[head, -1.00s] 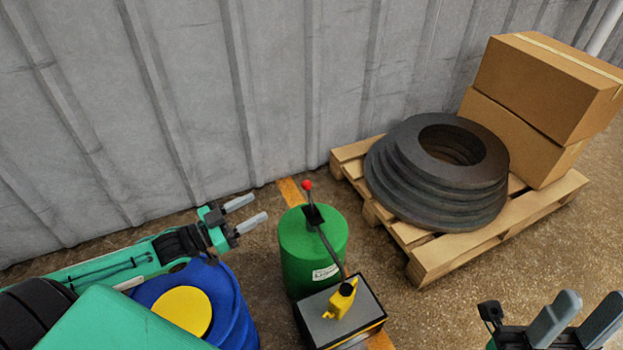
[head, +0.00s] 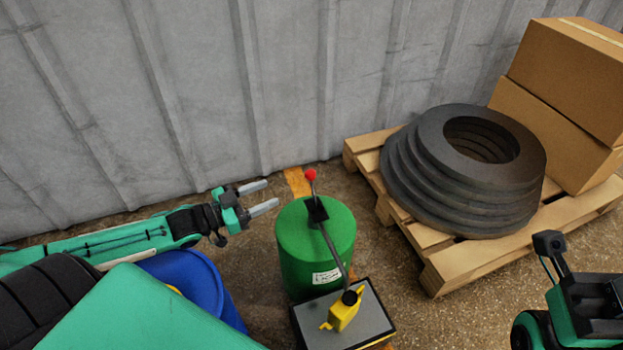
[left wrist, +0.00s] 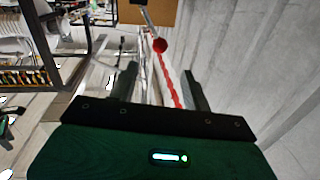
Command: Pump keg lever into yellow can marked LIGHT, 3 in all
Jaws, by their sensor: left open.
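The green keg (head: 315,252) stands on the floor with a pump (head: 318,211) on top. Its lever ends in a red knob (head: 310,175), which also shows in the left wrist view (left wrist: 160,45), ahead of and between the fingers. A pipe runs from the pump down to the yellow can (head: 343,311), which sits on a grey-topped block (head: 376,319). I cannot read the can's marking. My left gripper (head: 271,194) is open and empty, left of the knob and apart from it. My right gripper (head: 592,306) is partly in view at the lower right; its fingers do not show.
A blue drum (head: 222,292) stands below my left forearm, partly hidden. A wooden pallet (head: 440,272) at the right bears dark stacked rings (head: 405,190) and cardboard boxes (head: 560,85). A grey ribbed wall (head: 200,90) closes off the back.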

